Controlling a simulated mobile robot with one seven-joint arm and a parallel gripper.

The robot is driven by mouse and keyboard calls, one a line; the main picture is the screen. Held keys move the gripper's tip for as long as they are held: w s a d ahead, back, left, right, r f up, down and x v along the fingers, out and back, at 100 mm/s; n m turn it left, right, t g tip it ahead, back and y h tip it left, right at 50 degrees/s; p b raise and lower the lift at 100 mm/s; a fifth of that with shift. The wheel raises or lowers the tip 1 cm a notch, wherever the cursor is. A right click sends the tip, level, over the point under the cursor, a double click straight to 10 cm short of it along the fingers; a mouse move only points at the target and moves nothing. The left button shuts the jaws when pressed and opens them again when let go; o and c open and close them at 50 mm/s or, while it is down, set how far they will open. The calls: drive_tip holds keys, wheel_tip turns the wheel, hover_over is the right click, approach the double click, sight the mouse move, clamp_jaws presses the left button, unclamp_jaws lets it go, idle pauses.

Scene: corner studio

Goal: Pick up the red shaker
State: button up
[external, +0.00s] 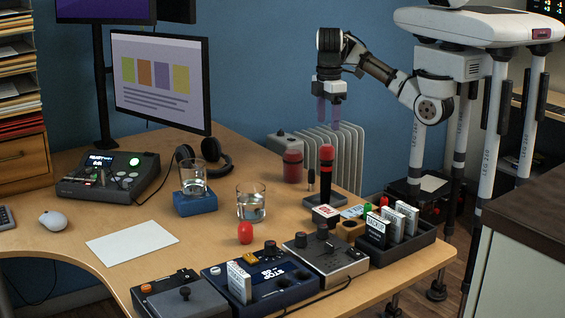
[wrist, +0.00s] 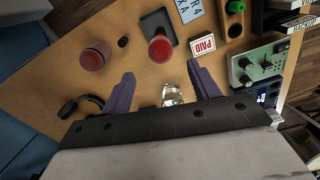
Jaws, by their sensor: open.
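A small red egg-shaped thing (external: 245,233), which looks like the red shaker, sits on the wooden desk in front of a glass. I cannot make it out in the wrist view. My gripper (external: 329,108) is up above the far right part of the desk, well away from the egg, pointing down. Its two purple fingers are apart, with nothing held between them in the wrist view (wrist: 161,72). A translucent red jar (external: 292,166) stands near the far desk edge; its top shows in the wrist view (wrist: 93,57).
A red-headed upright device (external: 326,160) on a dark base stands below my gripper. Two glasses (external: 251,205) are near the egg, one on a blue block (external: 195,202). Control boxes (external: 262,278) and a black tray (external: 401,243) line the front. A white sheet (external: 131,242) lies left.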

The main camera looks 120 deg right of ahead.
idle(0.7)
drive_tip(key=w+a+f+t+p, duration=0.1)
drive_tip(key=w+t+p, duration=0.1)
drive_tip(key=w, duration=0.8)
drive_tip(key=t+h+p, duration=0.1)
drive_tip(key=t+p, duration=0.1)
approach(247, 225)
drive_tip(key=shift+m, duration=0.3)
drive_tip(key=x, duration=0.6)
drive_tip(key=shift+s+d+f+p, duration=0.1)
drive_tip(key=shift+s+d+p, duration=0.15)
drive_tip(key=shift+p, duration=0.15)
drive_tip(key=shift+w+a+p+x, duration=0.15)
drive_tip(key=shift+p+x, duration=0.35)
drive_tip(key=shift+x, duration=0.9)
drive_tip(key=shift+w+a+p+x, duration=0.1)
drive_tip(key=shift+p+x, duration=0.35)
drive_tip(key=shift+x, duration=1)
drive_tip(key=shift+d, duration=0.1)
drive_tip(key=c, duration=1.1)
